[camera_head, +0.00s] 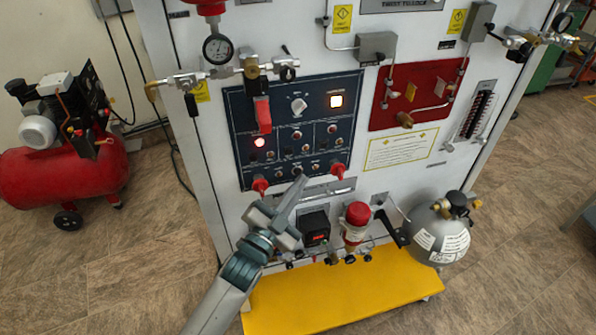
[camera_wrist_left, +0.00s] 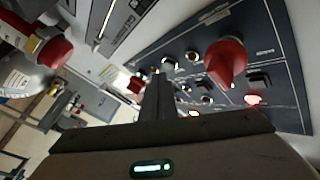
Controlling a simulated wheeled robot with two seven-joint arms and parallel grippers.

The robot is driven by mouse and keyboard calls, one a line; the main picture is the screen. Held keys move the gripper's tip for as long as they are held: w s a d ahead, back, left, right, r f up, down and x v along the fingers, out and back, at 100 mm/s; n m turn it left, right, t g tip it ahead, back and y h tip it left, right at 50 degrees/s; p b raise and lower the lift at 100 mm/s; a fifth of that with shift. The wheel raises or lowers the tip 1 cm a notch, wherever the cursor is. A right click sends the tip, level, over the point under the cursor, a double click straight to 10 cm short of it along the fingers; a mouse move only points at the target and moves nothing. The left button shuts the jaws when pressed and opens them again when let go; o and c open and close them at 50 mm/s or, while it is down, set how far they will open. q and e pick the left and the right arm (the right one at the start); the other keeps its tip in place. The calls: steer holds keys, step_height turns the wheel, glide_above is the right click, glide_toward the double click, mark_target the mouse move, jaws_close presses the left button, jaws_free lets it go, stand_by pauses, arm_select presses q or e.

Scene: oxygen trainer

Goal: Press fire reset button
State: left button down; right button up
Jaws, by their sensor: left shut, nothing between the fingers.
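The dark blue control panel (camera_head: 240,110) is on the front of the white cabinet, with small buttons and knobs, two lit lamps and red handles. A row of small buttons (camera_head: 297,168) runs along its lower edge; I cannot read which one is fire reset. My left gripper (camera_head: 302,177) is shut and empty, with its tips just at this lower row. In the left wrist view the shut fingers (camera_wrist_left: 159,78) point at the panel (camera_wrist_left: 277,45) near some small round buttons (camera_wrist_left: 192,57). The tips hide part of the panel, and I cannot tell whether they touch a button. My right gripper is not in view.
Red handles (camera_head: 261,186) stick out at the panel's lower corners. A red compressor (camera_head: 65,175) is at left. Floor is clear between.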

arm_select(q)
steer(key=shift+w+a, duration=0.25)
steer(key=shift+w, duration=0.4)
stand_by(0.9)
steer(key=shift+s+d, duration=0.1)
steer(key=shift+s, duration=0.05)
steer(key=shift+s+d+p, duration=0.2)
steer(key=shift+s+p, duration=0.25)
steer(key=shift+s, duration=0.15)
steer(key=shift+s, duration=0.1)
steer(key=s, duration=0.1)
steer(key=s+d+p, duration=0.1)
steer(key=s, duration=0.2)
steer(key=shift+s+d+p, duration=0.25)
steer(key=shift+s+p, duration=0.05)
stand_by(0.4)
